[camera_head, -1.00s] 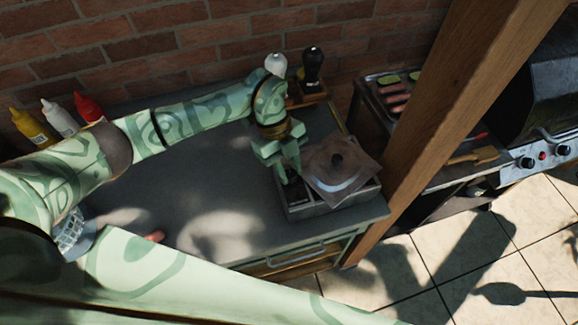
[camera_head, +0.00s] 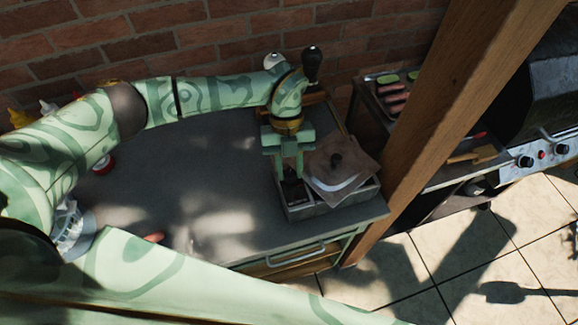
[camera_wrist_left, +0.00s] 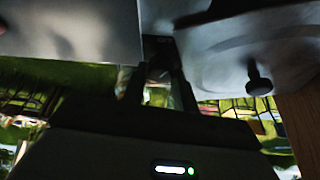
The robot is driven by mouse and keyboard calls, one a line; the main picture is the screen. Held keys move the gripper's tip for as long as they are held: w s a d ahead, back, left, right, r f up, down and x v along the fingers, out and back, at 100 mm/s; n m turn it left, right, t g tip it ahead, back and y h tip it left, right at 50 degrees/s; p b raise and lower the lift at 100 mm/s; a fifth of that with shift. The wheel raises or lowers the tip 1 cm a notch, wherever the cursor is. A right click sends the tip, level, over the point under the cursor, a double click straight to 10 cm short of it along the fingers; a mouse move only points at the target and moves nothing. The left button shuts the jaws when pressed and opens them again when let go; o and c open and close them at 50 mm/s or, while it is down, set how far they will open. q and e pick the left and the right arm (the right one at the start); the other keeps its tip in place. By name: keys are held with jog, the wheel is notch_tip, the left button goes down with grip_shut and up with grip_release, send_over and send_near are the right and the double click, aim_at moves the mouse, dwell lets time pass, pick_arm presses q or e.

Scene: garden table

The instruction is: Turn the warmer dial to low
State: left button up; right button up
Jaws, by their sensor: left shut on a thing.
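The warmer (camera_head: 318,211) is a low grey box near the right end of the grey table, with a square brownish lid (camera_head: 352,180) and a dark knob on top. My left gripper (camera_head: 293,178) points down at the left part of the warmer, beside the lid. In the left wrist view its two dark fingers (camera_wrist_left: 160,78) are close around a small dark thing, which seems to be the warmer dial. The dial is mostly hidden by the fingers, and its setting cannot be read. The lid also shows in the left wrist view (camera_wrist_left: 225,50). My right gripper is not in view.
A wooden post (camera_head: 440,120) rises just right of the table (camera_head: 215,190). A dark-topped bottle (camera_head: 312,62) stands behind my left wrist. A yellow bottle (camera_head: 20,118) is at far left. A grill (camera_head: 545,110) stands beyond the post. The table's middle is clear.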

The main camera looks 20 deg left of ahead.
pick_arm(q)
jog(key=m+y, duration=0.1)
jog(key=m, duration=0.4)
jog(key=shift+w+d+y+b, duration=0.1)
jog(key=shift+y+b, duration=0.25)
jog(key=shift+y, duration=0.05)
dwell(0.3)
jog(key=o, duration=1)
jog(key=shift+c, duration=0.2)
jog(key=b+v, duration=0.1)
jog(key=v, duration=1.5)
jog(key=shift+w+d, duration=0.2)
jog(key=shift+w, duration=0.1)
